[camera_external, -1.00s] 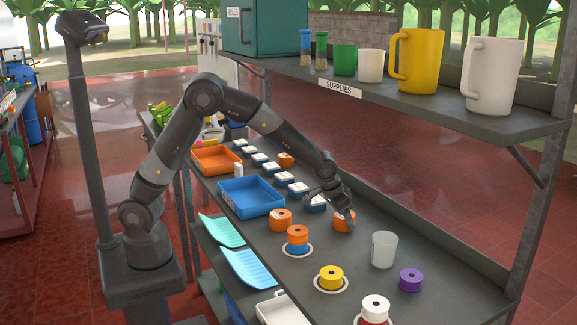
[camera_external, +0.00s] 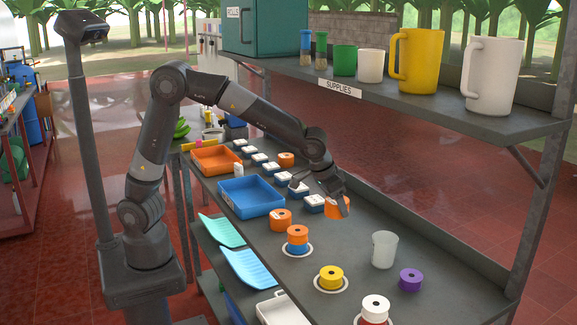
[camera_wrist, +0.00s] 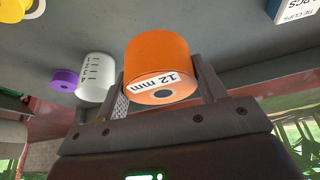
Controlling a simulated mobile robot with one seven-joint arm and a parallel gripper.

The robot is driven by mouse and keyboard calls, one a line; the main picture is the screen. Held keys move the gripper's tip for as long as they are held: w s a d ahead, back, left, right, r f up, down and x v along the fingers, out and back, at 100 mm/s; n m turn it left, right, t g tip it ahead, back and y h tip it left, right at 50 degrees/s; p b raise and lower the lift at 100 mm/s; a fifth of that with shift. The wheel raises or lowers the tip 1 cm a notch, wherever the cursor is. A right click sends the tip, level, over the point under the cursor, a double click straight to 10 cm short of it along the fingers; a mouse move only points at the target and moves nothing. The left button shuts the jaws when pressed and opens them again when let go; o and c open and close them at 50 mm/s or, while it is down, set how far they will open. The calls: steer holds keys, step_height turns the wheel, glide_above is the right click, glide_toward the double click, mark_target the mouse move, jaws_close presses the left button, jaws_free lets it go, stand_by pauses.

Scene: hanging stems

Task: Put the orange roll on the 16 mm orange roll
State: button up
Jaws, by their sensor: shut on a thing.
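My gripper (camera_external: 339,200) is shut on an orange roll (camera_external: 336,209), held a little above the bench at its far side. In the wrist view the held roll (camera_wrist: 160,62) sits between the two fingers (camera_wrist: 163,95), its "12 mm" label facing the camera. Another orange roll (camera_external: 281,218) stands on the bench to the left. A third orange roll (camera_external: 297,233) sits on a blue roll on a white disc. A smaller-looking orange roll (camera_external: 286,159) is farther back. I cannot read size labels on these other rolls.
A clear cup (camera_external: 384,250) and a purple roll (camera_external: 411,279) stand to the right. A yellow roll (camera_external: 331,277) and a white roll (camera_external: 375,303) are in front. A blue tray (camera_external: 250,207) and several white-topped boxes are to the left. A shelf (camera_external: 430,105) overhangs behind.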

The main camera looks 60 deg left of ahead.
steer(key=shift+s+d+r, duration=0.5)
steer(key=shift+s, duration=0.1)
steer(key=w+a+n+y, duration=0.1)
steer(key=w+a+n, duration=0.2)
steer(key=w+a, duration=1.05)
steer(key=r+n+y, duration=0.2)
steer(key=n, duration=0.4)
glide_above(287, 154)
steer(key=s+d, duration=0.1)
steer(key=d, duration=0.1)
steer(key=shift+g, duration=0.4)
steer(key=f, duration=0.5)
steer(key=a+f, duration=0.1)
steer(key=f, duration=0.2)
steer(key=shift+s, duration=0.15)
steer(key=shift+f, duration=0.15)
steer(key=o, duration=1.1)
steer(key=shift+f, duration=0.15)
steer(key=shift+c, duration=0.2)
